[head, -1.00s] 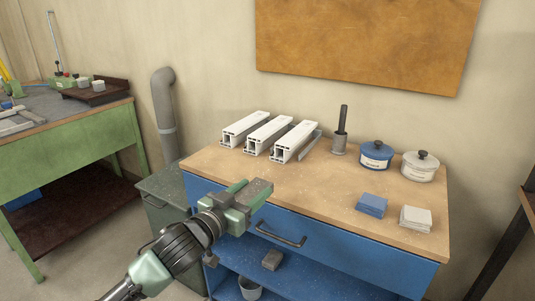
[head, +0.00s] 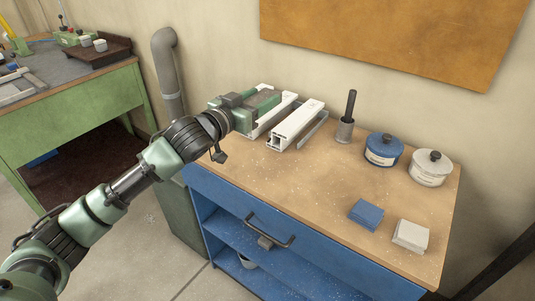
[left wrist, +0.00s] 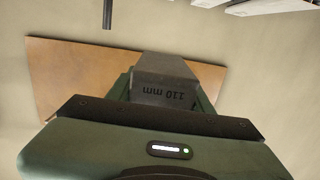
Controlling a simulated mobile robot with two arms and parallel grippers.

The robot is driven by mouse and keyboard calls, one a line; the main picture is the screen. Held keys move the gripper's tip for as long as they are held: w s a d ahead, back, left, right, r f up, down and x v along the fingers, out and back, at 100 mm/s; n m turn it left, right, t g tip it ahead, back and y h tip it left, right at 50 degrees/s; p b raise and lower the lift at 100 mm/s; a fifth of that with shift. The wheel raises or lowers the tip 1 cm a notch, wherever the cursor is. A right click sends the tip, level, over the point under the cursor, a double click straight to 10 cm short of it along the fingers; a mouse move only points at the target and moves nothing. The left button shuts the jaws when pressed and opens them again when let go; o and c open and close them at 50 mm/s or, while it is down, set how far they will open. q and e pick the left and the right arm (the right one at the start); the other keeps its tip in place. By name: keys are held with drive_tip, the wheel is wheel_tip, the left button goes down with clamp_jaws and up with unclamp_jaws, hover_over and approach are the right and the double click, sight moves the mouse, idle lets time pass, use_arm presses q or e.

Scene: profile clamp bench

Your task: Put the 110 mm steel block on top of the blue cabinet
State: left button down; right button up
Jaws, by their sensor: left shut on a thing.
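The steel block (left wrist: 165,93) is grey, with "110 mm" upside down on its face in the left wrist view. My left gripper (head: 252,100) is shut on it. In the head view the gripper and block are above the back left part of the blue cabinet (head: 300,185), which has a wooden top. They overlap the white profiles there, and the gripper hides much of the block. I cannot tell how high the block is above the top. My right gripper is not in view.
White profiles (head: 297,124) lie along the back left of the top. A dark-handled tool in a holder (head: 346,131), a blue pot (head: 383,150), a white pot (head: 430,168), blue pads (head: 366,214) and white pads (head: 410,236) stand right. The front middle is clear.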

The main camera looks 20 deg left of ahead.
use_arm(q)
hover_over(260, 165)
wheel_tip(260, 165, down, 13)
drive_tip(key=shift+w+f+b, duration=0.1)
drive_tip(key=shift+b, duration=0.35)
drive_tip(key=shift+f, duration=2.55)
drive_tip(key=shift+b, duration=0.3)
drive_tip(key=c, duration=0.6)
unclamp_jaws()
drive_tip(key=shift+f, duration=0.2)
drive_tip(key=v, duration=1.2)
drive_tip(key=shift+r, duration=0.1)
